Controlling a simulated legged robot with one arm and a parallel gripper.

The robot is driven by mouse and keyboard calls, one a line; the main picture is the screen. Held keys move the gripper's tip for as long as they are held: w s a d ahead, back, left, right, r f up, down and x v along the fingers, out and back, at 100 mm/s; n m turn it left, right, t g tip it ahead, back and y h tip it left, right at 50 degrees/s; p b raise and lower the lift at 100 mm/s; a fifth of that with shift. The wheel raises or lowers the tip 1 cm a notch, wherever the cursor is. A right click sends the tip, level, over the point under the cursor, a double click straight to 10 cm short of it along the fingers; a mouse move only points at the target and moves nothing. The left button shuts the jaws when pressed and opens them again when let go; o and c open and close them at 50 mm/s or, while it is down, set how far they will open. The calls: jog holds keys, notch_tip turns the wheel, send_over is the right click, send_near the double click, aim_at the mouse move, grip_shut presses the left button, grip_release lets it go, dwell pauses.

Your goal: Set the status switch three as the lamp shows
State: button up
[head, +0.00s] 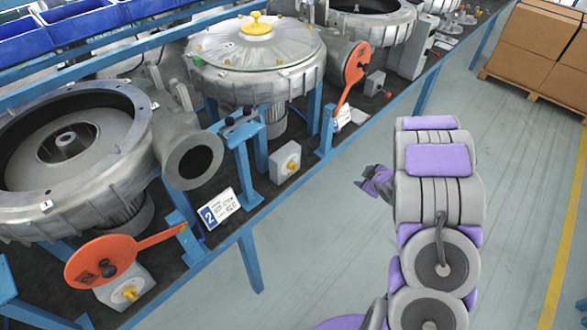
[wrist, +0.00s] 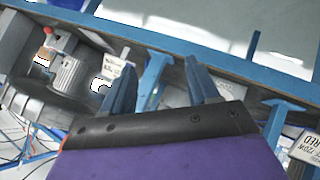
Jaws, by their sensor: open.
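Three grey switch boxes show in the head view: one with a yellow knob at the lower left (head: 127,292), one with a yellow knob mid-bench (head: 285,162), and one farther back (head: 375,83). I cannot tell which box is switch three, and I make out no lit lamp. My gripper (head: 374,182) hangs in free air right of the bench. In the wrist view its two fingers (wrist: 161,85) are apart with nothing gripped, the blue bench frame beyond them.
Large grey blowers (head: 75,150) and a covered one with a yellow knob (head: 257,50) line the bench. Orange levers (head: 108,262) (head: 355,68) reach toward the bench's front edge. Blue bins (head: 80,20) stand behind. Cartons (head: 535,45) on a pallet stand far right. Floor beside the bench is clear.

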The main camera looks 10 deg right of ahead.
notch_tip(320, 180, down, 4)
jog(key=n+t+y, duration=0.1)
jog(key=y, duration=0.2)
jog(key=t+y, duration=0.4)
jog(key=y, duration=0.2)
send_near(296, 169)
jog(key=a, duration=0.2)
jog(key=x, duration=0.5)
jog(key=d+x, duration=0.1)
jog(key=x, duration=0.2)
jog(key=shift+w+a+f, duration=0.1)
jog(key=shift+w+a, duration=0.15)
jog(key=shift+w, duration=0.3)
jog(key=shift+a, duration=0.25)
jog(key=shift+w+d, duration=0.2)
jog(key=shift+d, duration=0.7)
jog(key=shift+c, duration=1.4)
jog(key=shift+a, duration=0.55)
jog(key=c, duration=0.7)
jog(key=shift+d, duration=0.2)
jog(key=shift+c, duration=0.3)
